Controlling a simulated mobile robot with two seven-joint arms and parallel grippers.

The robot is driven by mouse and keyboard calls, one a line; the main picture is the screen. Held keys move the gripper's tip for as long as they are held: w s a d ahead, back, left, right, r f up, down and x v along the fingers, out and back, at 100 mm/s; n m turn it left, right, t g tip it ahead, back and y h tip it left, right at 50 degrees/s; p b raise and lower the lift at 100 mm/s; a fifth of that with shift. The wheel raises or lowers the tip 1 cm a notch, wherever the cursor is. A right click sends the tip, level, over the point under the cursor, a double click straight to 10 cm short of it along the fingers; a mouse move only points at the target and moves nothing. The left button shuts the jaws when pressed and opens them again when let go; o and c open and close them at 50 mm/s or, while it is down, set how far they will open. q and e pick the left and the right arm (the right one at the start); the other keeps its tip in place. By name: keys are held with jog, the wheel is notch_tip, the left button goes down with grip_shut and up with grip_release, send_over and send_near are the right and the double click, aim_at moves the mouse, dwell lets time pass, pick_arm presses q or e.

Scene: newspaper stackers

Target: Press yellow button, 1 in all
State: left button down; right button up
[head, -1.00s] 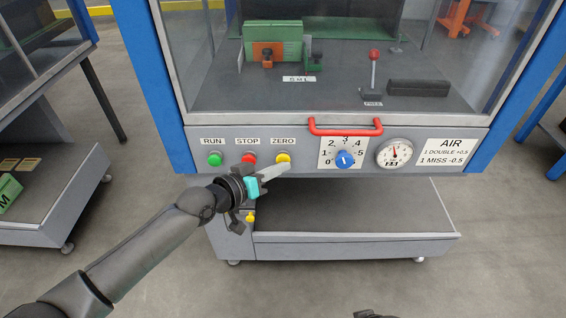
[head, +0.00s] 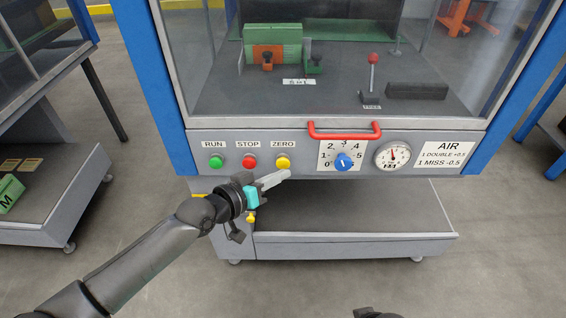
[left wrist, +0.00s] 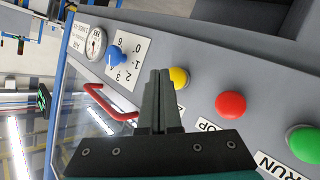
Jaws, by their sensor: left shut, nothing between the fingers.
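The yellow button (head: 283,162) sits under the ZERO label on the machine's grey front panel. It also shows in the left wrist view (left wrist: 179,78), just right of my fingertips and partly hidden by them. My left gripper (head: 288,175) is shut and empty, its fingertips just below the yellow button in the head view. It also shows in the left wrist view (left wrist: 158,75). I cannot tell whether the fingertips touch the panel. A dark piece at the bottom edge of the head view may be my right gripper; its fingers cannot be made out.
The red STOP button (head: 249,161) and green RUN button (head: 216,161) are left of the yellow one. A blue dial (head: 343,162), a gauge (head: 393,154) and a red handle (head: 344,131) are to its right. A lower shelf (head: 350,238) sticks out below.

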pick_arm(q)
jog(key=s+p, duration=0.4)
jog(key=s, duration=0.1)
dwell(0.4)
dwell(0.6)
